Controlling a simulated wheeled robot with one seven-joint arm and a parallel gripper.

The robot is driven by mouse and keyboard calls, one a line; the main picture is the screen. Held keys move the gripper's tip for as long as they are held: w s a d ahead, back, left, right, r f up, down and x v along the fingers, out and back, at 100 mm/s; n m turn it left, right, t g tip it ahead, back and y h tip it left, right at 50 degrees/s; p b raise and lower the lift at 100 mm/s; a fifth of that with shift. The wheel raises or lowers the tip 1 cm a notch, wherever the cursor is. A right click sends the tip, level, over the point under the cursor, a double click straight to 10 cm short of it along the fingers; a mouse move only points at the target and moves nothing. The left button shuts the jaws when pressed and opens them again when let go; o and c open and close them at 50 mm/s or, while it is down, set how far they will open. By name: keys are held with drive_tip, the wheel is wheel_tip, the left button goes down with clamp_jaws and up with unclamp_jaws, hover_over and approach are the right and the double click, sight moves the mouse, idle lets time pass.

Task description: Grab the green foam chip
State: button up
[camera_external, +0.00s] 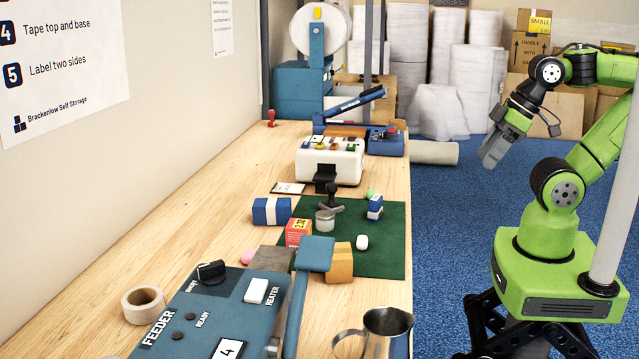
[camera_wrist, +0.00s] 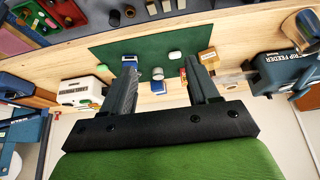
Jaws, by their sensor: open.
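A small light green chip (camera_external: 371,194) shows in the external view at the far part of the dark green mat (camera_external: 390,262), just behind a small blue and white block (camera_external: 375,210) that partly hides it. My gripper (camera_external: 490,155) is open and empty, pointing down, over the blue floor to the right of the bench and well apart from the chip. In the wrist view its two fingers (camera_wrist: 161,68) are spread with nothing held.
A white chip (camera_external: 362,242), a tin (camera_external: 325,220), a red box (camera_external: 298,232) and an orange-tan box (camera_external: 339,262) stand around the mat. A black-handled tool (camera_external: 330,198) stands close left of the chip. A metal jug (camera_external: 385,335) is at the bench's near end. The mat's right side is clear.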

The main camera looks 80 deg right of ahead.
idle(0.4)
drive_tip(key=o, duration=0.4)
drive_tip(key=t+b, duration=0.9)
drive_tip(key=b, duration=0.4)
approach(371, 195)
drive_tip(key=s+d+r, duration=0.2)
drive_tip(key=s+d, duration=0.1)
drive_tip(key=s, duration=0.3)
drive_tip(key=x, duration=1)
drive_tip(key=a+x, duration=0.1)
drive_tip(key=x, duration=0.4)
drive_tip(key=shift+f, duration=0.1)
